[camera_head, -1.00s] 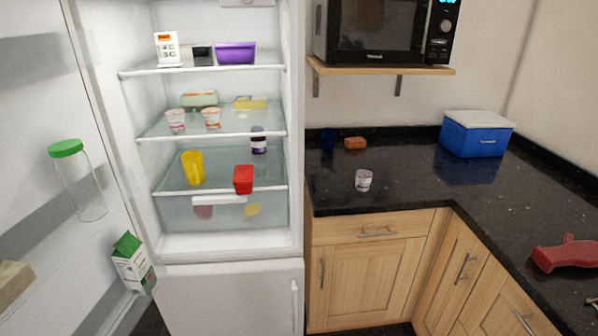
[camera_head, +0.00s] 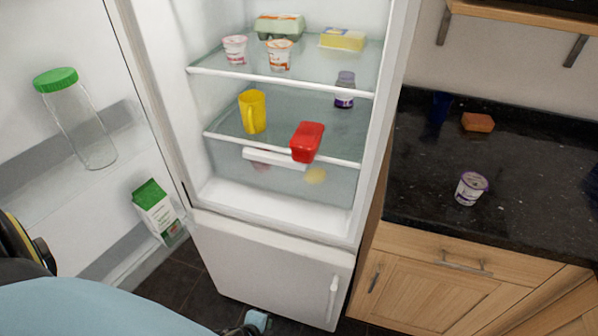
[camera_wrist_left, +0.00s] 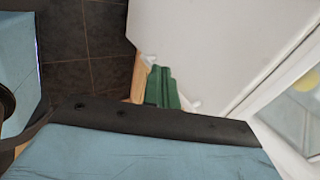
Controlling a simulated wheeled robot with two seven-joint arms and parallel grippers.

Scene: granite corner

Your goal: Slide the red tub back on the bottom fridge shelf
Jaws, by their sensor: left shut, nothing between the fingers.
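The red tub (camera_head: 307,142) is on the lowest glass shelf (camera_head: 222,128) of the open fridge in the head view. It sits at the front edge, right of the shelf's middle, and its near end reaches past the edge. My left gripper (camera_head: 257,321) is low at the bottom of the head view, in front of the fridge's lower door and well below the tub, not touching it. It is shut and empty. The left wrist view shows floor and white fridge surfaces, not the tub. My right gripper is not in view.
A yellow mug (camera_head: 252,112) stands left of the tub on the same shelf, and a dark jar (camera_head: 345,90) stands behind it to the right. The shelf behind the tub looks clear. The open fridge door (camera_head: 90,190) holds a jar and a carton on the left.

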